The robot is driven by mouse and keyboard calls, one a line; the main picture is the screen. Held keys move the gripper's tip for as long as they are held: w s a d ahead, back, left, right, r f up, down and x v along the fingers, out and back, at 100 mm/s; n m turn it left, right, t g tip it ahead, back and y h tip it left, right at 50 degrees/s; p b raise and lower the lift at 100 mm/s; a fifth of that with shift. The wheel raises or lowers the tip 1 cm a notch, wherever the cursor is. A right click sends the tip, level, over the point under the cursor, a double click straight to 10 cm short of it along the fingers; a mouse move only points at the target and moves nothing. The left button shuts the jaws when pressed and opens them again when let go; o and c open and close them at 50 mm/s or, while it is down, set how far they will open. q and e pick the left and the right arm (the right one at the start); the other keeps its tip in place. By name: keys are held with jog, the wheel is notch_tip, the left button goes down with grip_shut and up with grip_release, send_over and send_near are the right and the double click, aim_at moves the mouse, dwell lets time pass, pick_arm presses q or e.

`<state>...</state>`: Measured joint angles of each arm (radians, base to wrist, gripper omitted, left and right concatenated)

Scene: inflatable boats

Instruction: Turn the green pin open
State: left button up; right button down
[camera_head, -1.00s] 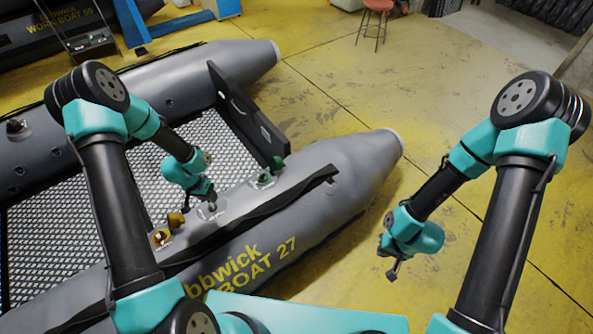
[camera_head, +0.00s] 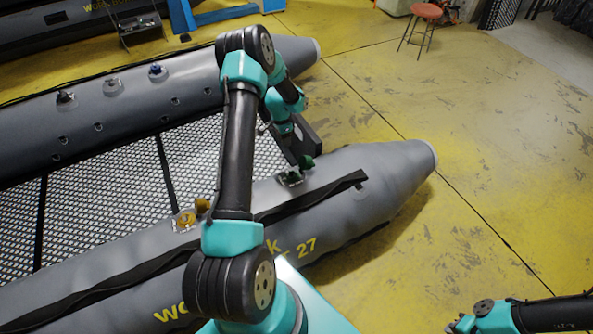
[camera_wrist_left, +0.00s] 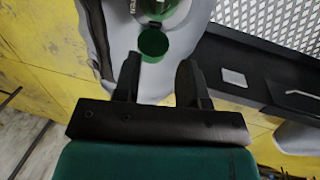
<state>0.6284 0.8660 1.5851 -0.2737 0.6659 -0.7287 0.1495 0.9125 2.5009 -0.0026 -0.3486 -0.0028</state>
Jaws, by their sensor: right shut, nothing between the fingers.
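The green valve (camera_head: 306,162) sits on a pale patch on the near grey tube of the boat (camera_head: 390,170). The pin itself is too small to make out in the head view. In the left wrist view a round green cap (camera_wrist_left: 153,42) lies just beyond the fingertips, below a green-ringed valve opening (camera_wrist_left: 160,8) cut by the top edge. My left gripper (camera_wrist_left: 159,64) is open and empty, its two black fingers pointing at the cap. In the head view it is over the valve, partly hidden by its own arm. My right gripper (camera_head: 455,326) is shut and empty at the bottom right edge.
A yellow-brown valve (camera_head: 187,220) sits further left on the same tube. A blue valve (camera_head: 156,70) and a dark one (camera_head: 65,97) are on the far tube. A black strap (camera_head: 330,188) runs along the near tube. The yellow floor at right is clear.

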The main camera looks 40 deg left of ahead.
aim_at(290, 172)
pick_arm(q)
jog(key=d+f, duration=0.1)
jog(key=f, duration=0.4)
jog(key=d+f, duration=0.1)
jog(key=f, duration=0.5)
jog(key=s+d+f, duration=0.1)
jog(key=f, duration=0.5)
jog(key=shift+d, duration=0.2)
grip_shut()
